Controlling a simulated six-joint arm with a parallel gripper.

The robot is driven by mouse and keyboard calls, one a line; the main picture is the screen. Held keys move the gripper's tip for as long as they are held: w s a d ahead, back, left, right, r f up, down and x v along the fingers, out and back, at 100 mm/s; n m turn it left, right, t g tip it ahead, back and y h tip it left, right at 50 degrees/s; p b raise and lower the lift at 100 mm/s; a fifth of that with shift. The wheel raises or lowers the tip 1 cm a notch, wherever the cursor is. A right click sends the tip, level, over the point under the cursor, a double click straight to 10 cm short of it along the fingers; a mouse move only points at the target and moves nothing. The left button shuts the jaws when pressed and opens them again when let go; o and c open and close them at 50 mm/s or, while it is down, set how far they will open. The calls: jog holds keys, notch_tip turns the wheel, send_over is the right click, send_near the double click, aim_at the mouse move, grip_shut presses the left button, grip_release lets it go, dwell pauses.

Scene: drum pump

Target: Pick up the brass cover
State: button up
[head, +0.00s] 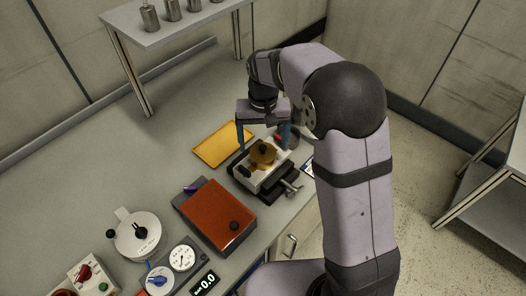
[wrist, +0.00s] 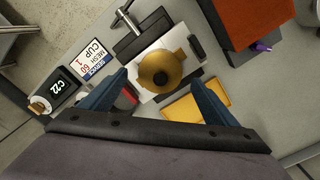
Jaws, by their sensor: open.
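The brass cover (head: 263,153) is a round golden disc with two side lugs and a dark knob in its middle. It sits on a white block held in a dark vise (head: 281,188). In the wrist view the brass cover (wrist: 160,71) lies ahead of and between the fingers. My gripper (head: 264,138) is above the cover, pointing down, with its two blue fingers apart. In the wrist view my gripper (wrist: 161,88) is open, with nothing between its fingertips; I cannot tell the exact height left above the cover.
A yellow tray (head: 223,145) lies behind the vise. A red-orange box (head: 218,215) stands left of it. A white round device (head: 138,234) and gauges (head: 182,257) are at the front left. A label card (wrist: 93,64) and a display reading C22 (wrist: 62,86) are near the vise.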

aim_at(263, 147)
jog(key=shift+f, duration=1.4)
jog(key=c, duration=1.3)
notch_tip(263, 147, up, 10)
jog(key=shift+r+b, duration=0.1)
jog(key=shift+b, duration=0.95)
jog(key=shift+r, duration=0.15)
jog(key=shift+r+p, duration=1.3)
jog(key=shift+p, duration=0.4)
